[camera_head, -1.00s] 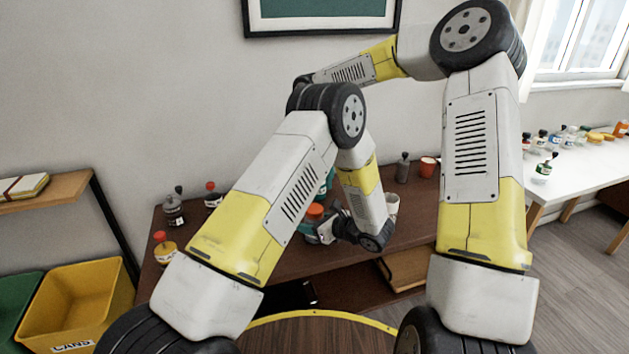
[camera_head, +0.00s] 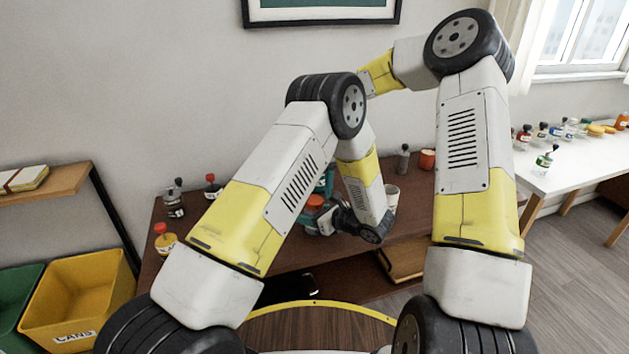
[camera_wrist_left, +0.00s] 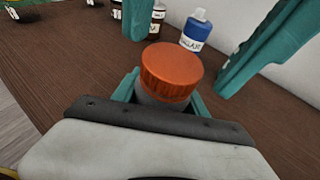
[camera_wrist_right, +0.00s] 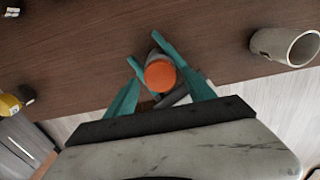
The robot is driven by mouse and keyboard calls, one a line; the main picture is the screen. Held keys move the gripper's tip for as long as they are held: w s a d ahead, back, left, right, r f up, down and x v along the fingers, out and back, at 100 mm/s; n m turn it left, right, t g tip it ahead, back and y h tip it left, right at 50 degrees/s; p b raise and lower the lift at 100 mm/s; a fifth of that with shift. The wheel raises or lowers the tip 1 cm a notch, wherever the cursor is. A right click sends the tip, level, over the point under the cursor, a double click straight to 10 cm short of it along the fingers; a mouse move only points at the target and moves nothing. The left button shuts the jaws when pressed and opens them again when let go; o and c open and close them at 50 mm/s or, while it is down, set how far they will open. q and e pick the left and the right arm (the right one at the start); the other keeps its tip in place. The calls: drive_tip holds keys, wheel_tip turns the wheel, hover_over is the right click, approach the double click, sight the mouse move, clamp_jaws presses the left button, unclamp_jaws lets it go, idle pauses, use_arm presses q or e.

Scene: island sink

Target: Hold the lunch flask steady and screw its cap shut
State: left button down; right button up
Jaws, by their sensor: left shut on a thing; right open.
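The flask has a ribbed orange cap (camera_wrist_left: 171,73) on its grey body (camera_wrist_left: 160,100) in the left wrist view. My left gripper (camera_wrist_left: 162,94) is shut around the body below the cap. In the head view the cap (camera_head: 316,201) and my left gripper (camera_head: 318,222) are above the brown table, partly hidden by my left arm. My right gripper (camera_wrist_right: 145,50) is open, its teal fingers on either side of the cap (camera_wrist_right: 160,76) in the right wrist view. The left wrist view shows these fingers spread above the cap. How tightly the cap sits cannot be told.
The brown table (camera_head: 285,262) holds several bottles on its left, a white cup (camera_head: 391,194), and a red cup (camera_head: 427,159). A blue-and-white bottle (camera_wrist_left: 196,30) stands beyond the flask. Yellow and green bins are at left; a white table (camera_head: 575,150) is at right.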

drive_tip(key=shift+f, duration=0.7)
clamp_jaws()
drive_tip(key=m, duration=0.3)
drive_tip(key=shift+o, duration=0.4)
unclamp_jaws()
drive_tip(key=shift+d, duration=0.1)
drive_tip(key=shift+r, duration=2.25)
